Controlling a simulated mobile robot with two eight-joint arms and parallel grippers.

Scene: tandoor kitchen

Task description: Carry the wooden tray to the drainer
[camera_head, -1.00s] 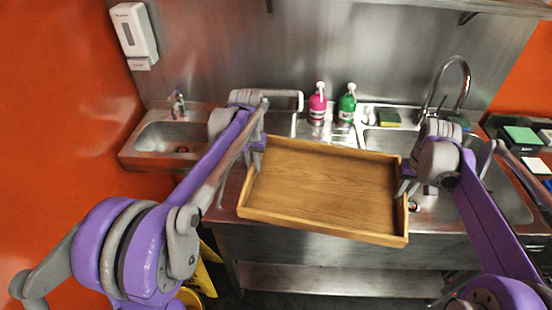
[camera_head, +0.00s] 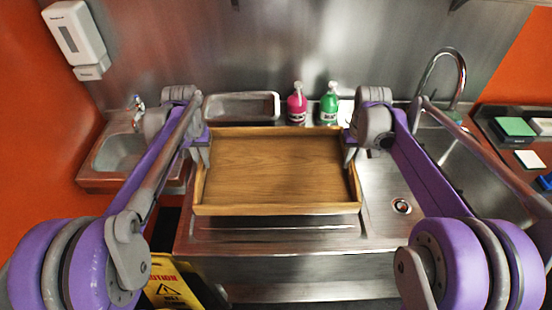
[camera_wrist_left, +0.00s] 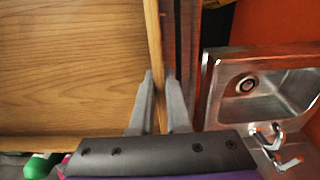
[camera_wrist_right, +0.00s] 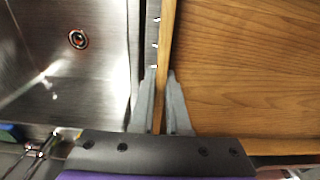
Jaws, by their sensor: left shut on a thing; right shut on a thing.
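The wooden tray (camera_head: 275,172) is empty and looks about level, held between my two grippers over the ribbed steel drainer (camera_head: 270,234) left of the large sink. I cannot tell whether its underside touches the steel. My left gripper (camera_head: 203,150) is shut on the tray's left wall, which also shows between the fingers in the left wrist view (camera_wrist_left: 157,105). My right gripper (camera_head: 350,148) is shut on the right wall, seen in the right wrist view (camera_wrist_right: 161,105). The tray hides part of the drainer.
A pink bottle (camera_head: 297,106) and a green bottle (camera_head: 329,106) stand behind the tray, beside a metal pan (camera_head: 241,107). A small hand sink (camera_head: 118,153) is at left, the large sink (camera_head: 458,165) at right. A yellow caution sign (camera_head: 172,284) stands below.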

